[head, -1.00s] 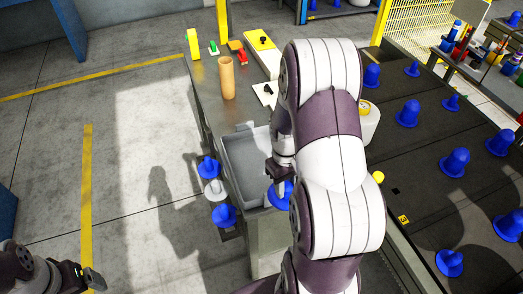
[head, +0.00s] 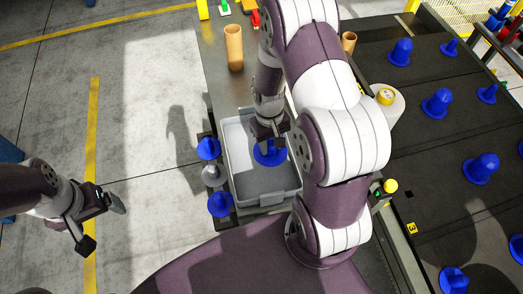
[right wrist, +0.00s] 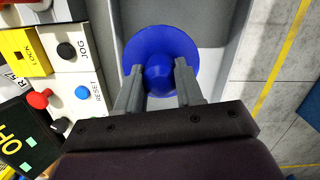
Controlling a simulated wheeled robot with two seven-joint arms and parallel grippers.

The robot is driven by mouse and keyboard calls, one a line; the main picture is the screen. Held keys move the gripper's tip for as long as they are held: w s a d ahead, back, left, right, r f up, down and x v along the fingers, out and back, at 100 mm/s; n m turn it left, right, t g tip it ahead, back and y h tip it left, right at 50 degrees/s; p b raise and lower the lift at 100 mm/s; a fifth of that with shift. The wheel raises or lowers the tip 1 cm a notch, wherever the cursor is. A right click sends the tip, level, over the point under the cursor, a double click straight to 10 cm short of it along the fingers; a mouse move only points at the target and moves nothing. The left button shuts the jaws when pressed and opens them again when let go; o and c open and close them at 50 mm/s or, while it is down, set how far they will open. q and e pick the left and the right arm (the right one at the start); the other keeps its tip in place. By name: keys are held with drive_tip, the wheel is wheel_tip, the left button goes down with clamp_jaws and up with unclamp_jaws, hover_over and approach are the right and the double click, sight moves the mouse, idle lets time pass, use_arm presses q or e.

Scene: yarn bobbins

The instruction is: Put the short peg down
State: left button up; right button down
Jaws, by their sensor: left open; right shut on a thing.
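A blue short peg (head: 270,154) with a wide round flange is in my right gripper (head: 268,130), over the inside of a grey tray (head: 268,200). In the right wrist view the fingers (right wrist: 159,75) sit on both sides of the peg's rounded body, with the flange (right wrist: 160,35) beyond them. I cannot tell whether the peg touches the tray floor. My left gripper (head: 102,222) is open and empty at the lower left, away from the tray.
Blue pegs (head: 208,148) (head: 220,204) and a grey one (head: 213,174) stand just left of the tray. A tan tube (head: 234,47) stands behind it. In the right wrist view, a button panel (right wrist: 70,75) is beside the tray. A dark surface (head: 430,140) with several blue pegs is to the right.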

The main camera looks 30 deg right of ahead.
sight(261, 154)
drive_tip(key=shift+w+a+f, duration=0.7)
drive_tip(key=shift+a+f, duration=0.15)
drive_tip(key=shift+s+a+f, duration=0.1)
drive_tip(key=shift+a+f, duration=0.15)
drive_tip(key=shift+f, duration=0.05)
wheel_tip(261, 154, down, 3)
drive_tip(key=shift+s+a+r, duration=0.15)
drive_tip(key=shift+r, duration=0.05)
drive_tip(key=shift+w+f, duration=0.2)
drive_tip(key=shift+f, duration=0.25)
drive_tip(key=shift+s+f, duration=0.1)
drive_tip(key=shift+f, duration=0.05)
drive_tip(key=c, duration=0.7)
unclamp_jaws()
wheel_tip(261, 154, up, 12)
drive_tip(key=w, duration=0.1)
drive_tip(key=s+a+r+t, duration=0.1)
drive_tip(key=s+r, duration=0.1)
drive_tip(key=s+a+r+t, duration=0.1)
drive_tip(key=s+a+r, duration=0.1)
drive_tip(key=r, duration=0.1)
drive_tip(key=s+a+r+n, duration=0.1)
drive_tip(key=s+r, duration=0.2)
drive_tip(key=shift+a+r+t, duration=0.15)
drive_tip(key=shift+r+t, duration=0.05)
drive_tip(key=shift+t, duration=0.2)
